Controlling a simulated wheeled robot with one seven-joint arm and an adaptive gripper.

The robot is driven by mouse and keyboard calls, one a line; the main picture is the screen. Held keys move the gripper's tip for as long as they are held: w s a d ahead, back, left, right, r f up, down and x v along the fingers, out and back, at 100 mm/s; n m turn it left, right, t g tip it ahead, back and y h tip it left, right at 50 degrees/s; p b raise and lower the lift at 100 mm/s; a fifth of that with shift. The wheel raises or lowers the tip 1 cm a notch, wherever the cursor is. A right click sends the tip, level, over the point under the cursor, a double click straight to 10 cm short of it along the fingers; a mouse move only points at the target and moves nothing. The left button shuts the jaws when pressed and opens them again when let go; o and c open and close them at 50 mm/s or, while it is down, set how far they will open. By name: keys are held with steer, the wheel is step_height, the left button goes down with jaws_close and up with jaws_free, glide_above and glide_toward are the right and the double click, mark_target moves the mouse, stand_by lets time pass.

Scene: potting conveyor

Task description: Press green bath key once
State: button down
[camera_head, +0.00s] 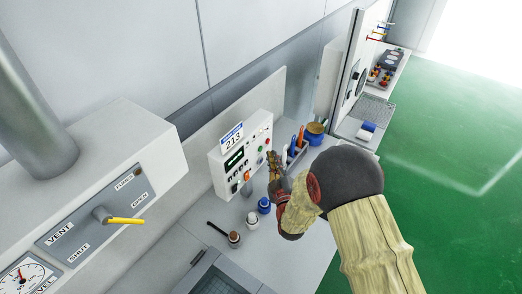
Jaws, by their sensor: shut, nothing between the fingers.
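A white control box (240,156) stands on the bench by the wall, with a dark display (234,159) showing green characters and a tag reading 213 on top. Its face carries several small coloured keys and knobs, with a small green key (260,149) toward the right side. The lettering by the keys is too small to read. My gripper (271,158) is shut and empty, its tips close to the right part of the box's face. I cannot tell whether the tips touch it. The gripper hides part of the lower right of the face.
A holder with pens (298,143) and a blue-orange jar (314,133) stand behind my gripper. A vent panel with a yellow lever (125,221) is at left; open green floor lies right.

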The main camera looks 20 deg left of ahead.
steer(key=shift+w+a, duration=0.2)
steer(key=shift+a, duration=0.35)
steer(key=shift+a+b, duration=0.15)
steer(key=shift+b, duration=0.25)
stand_by(0.8)
steer(key=shift+w+a, duration=0.1)
steer(key=shift+a, duration=0.15)
steer(key=shift+w+a+b, duration=0.15)
steer(key=shift+a+b, duration=0.2)
steer(key=shift+b, duration=0.2)
stand_by(0.7)
steer(key=shift+d, duration=0.1)
steer(key=shift+s+d+b, duration=0.25)
steer(key=shift+d+b, duration=0.05)
steer(key=shift+d, duration=0.35)
steer(key=d, duration=0.1)
steer(key=s+d, duration=0.1)
steer(key=d, duration=0.1)
steer(key=d+b, duration=0.1)
steer(key=shift+s+d, duration=0.35)
